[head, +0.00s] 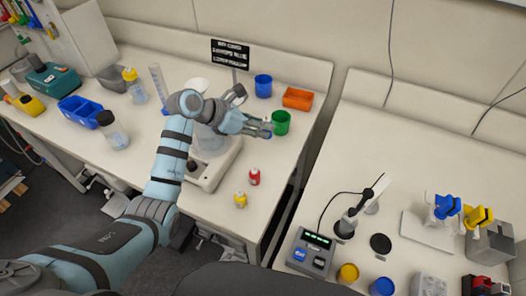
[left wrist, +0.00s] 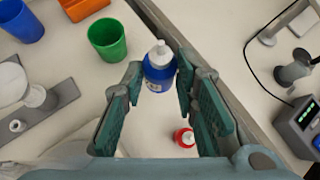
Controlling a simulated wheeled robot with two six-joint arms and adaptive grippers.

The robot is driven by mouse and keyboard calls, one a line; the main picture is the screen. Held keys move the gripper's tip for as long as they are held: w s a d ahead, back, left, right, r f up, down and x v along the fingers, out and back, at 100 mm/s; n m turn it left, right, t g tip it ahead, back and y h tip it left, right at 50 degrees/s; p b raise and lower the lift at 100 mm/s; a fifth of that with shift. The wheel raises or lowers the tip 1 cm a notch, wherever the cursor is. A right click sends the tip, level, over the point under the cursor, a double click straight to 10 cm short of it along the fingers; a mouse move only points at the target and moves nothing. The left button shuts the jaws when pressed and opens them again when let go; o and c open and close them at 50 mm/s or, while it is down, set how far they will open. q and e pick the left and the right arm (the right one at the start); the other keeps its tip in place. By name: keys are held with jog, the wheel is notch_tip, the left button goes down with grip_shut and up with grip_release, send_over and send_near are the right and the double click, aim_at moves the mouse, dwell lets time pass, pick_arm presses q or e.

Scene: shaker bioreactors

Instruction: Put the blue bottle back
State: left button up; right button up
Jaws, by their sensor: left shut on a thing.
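The blue bottle (left wrist: 158,78) with a white cap is between the fingers of my left gripper (left wrist: 160,85) in the left wrist view. The gripper is shut on it. In the head view my left gripper (head: 264,129) is over the bench beside the green cup (head: 280,123), and its fingers mostly hide the bottle. A small red bottle (head: 254,177) and a small yellow bottle (head: 240,200) stand on the bench nearer the front. The red bottle also shows below the blue one in the left wrist view (left wrist: 185,138). My right gripper is not in view.
A blue cup (head: 263,86) and an orange tray (head: 297,98) stand behind the green cup. A white shaker device (head: 224,165) is partly under my left arm. A gap separates this bench from the right one. The bench around the red and yellow bottles has free room.

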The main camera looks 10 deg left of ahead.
pick_arm(q)
notch_tip(320, 180, down, 7)
jog(key=s+b, duration=0.1)
jog(key=shift+d, duration=0.2)
jog(key=f, duration=0.2)
jog(key=w+f+b, duration=0.1)
jog(key=w+f, duration=0.1)
jog(key=f, duration=0.1)
jog(key=shift+f, duration=0.35)
grip_shut()
jog(key=shift+s, duration=0.15)
jog(key=shift+s+r, duration=0.15)
jog(key=shift+s, duration=0.15)
jog(key=o, duration=1.1)
grip_release()
jog(key=shift+s+r, duration=0.15)
jog(key=shift+s, duration=0.05)
jog(key=shift+w, duration=0.1)
jog(key=shift+w+a, duration=0.1)
jog(key=shift+w, duration=0.1)
jog(key=shift+s+a+r, duration=0.15)
jog(key=shift+a+r, duration=0.05)
jog(key=p+v, duration=0.2)
jog(key=v, duration=0.9)
jog(key=shift+p, duration=0.3)
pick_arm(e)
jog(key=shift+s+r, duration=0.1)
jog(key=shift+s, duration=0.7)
pick_arm(q)
jog(key=shift+s, duration=0.1)
